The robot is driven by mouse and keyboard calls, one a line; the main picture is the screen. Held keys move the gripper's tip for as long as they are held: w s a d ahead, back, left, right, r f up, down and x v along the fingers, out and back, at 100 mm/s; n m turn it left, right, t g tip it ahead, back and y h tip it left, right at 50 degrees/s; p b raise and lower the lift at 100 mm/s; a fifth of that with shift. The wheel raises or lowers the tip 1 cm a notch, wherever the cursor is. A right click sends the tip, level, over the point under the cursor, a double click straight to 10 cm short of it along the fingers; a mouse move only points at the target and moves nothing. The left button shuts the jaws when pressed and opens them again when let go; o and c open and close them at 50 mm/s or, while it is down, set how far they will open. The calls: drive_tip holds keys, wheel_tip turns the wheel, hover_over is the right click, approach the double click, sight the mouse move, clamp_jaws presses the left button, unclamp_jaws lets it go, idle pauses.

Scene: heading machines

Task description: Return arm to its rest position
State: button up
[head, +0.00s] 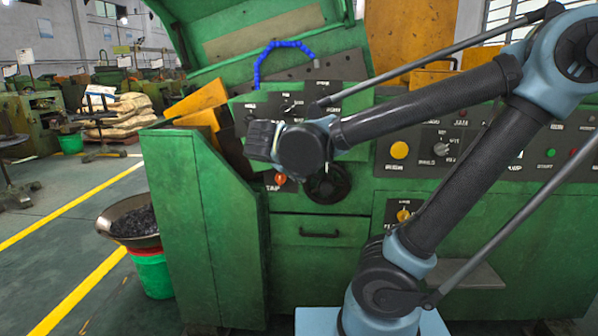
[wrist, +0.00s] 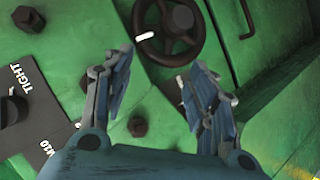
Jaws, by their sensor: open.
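My arm reaches across the front of a green machine (head: 205,220), bent at a high elbow at the right, with its wrist left of centre in the head view. My gripper (wrist: 158,66) shows in the wrist view with its two blue-grey fingers spread and nothing between them. In the head view the fingers are hidden behind the wrist. A dark handwheel (wrist: 168,42) lies just beyond the fingertips in the wrist view. I cannot tell whether the fingers touch it. The handwheel also shows in the head view (head: 338,188), partly behind the wrist.
A control panel (head: 413,150) with a yellow button and knobs spans the machine behind my arm. A blue hose (head: 262,62) arches above. A pan of dark parts (head: 132,226) rests on a green bucket (head: 152,272) at left. The floor at left is open, with yellow lines.

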drive_tip(key=s+d+f+m+g, duration=0.25)
drive_tip(key=d+f+g, duration=0.25)
drive_tip(key=d+f, duration=0.6)
drive_tip(key=s+d+f+m+g+y, duration=0.3)
drive_tip(key=s+d+f+m+y, duration=0.1)
drive_tip(key=s+f, duration=0.4)
drive_tip(key=shift+s+d+f+g+y, duration=0.3)
drive_tip(key=shift+s+d+y, duration=0.3)
drive_tip(key=shift+s+d, duration=0.45)
drive_tip(key=shift+w+d+m, duration=0.15)
drive_tip(key=shift+m, duration=0.1)
